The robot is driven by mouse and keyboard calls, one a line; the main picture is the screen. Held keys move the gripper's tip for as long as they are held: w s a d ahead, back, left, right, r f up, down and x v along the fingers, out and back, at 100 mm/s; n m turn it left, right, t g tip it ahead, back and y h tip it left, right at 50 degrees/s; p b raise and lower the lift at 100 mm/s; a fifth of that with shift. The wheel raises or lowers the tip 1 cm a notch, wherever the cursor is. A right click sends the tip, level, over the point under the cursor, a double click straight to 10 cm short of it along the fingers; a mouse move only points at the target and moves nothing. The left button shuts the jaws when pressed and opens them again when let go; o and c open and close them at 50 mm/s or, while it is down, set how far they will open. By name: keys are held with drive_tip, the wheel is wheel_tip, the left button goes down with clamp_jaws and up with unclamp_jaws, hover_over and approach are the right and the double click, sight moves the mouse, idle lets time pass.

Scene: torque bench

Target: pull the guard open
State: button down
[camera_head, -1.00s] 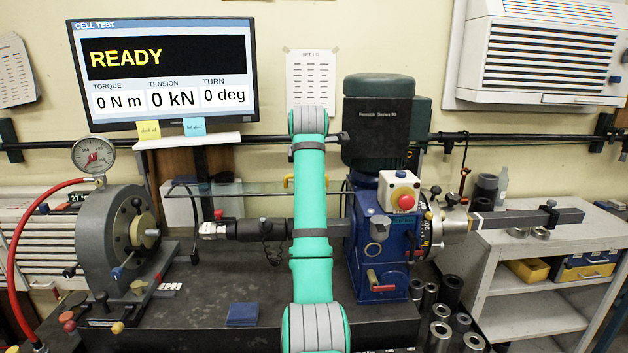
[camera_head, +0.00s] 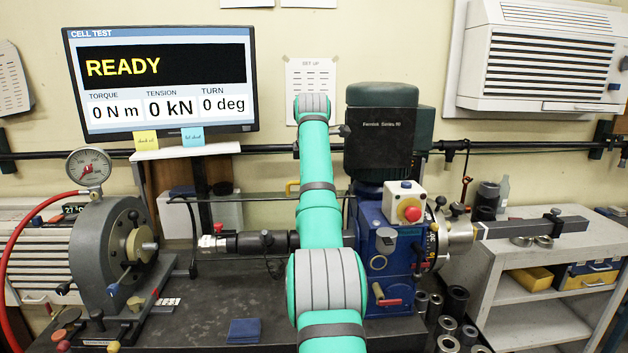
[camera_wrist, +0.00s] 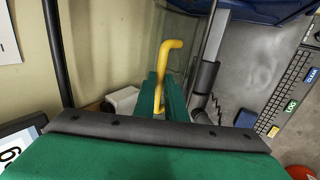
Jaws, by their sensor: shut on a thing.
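The guard is a clear panel, hard to make out, behind the dark shaft (camera_head: 255,242) in the head view. Its yellow handle (camera_head: 291,187) shows just left of my teal arm. In the wrist view the bent yellow handle (camera_wrist: 166,62) rises between the green fingers of my gripper (camera_wrist: 162,98), which is shut on it. My arm hides the gripper in the head view. How far the guard is open is hard to tell.
The blue drive unit (camera_head: 388,270) with a red button (camera_head: 413,214) stands right of my arm. A grey fixture (camera_head: 98,245) with a gauge (camera_head: 89,167) stands left. The screen (camera_head: 165,80) reads READY. A blue pad (camera_head: 244,331) lies on the dark bench.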

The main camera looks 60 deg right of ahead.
drive_tip(key=shift+w+a, duration=0.15)
drive_tip(key=shift+w, duration=0.3)
drive_tip(key=shift+w+a+f, duration=0.1)
drive_tip(key=shift+w, duration=0.1)
drive_tip(key=c, duration=1.8)
unclamp_jaws()
drive_tip(key=shift+s+d, duration=0.2)
drive_tip(key=shift+s+r, duration=0.1)
drive_tip(key=shift+r, duration=0.15)
drive_tip(key=v, duration=1)
drive_tip(key=shift+r, duration=0.15)
drive_tip(key=shift+s, duration=0.1)
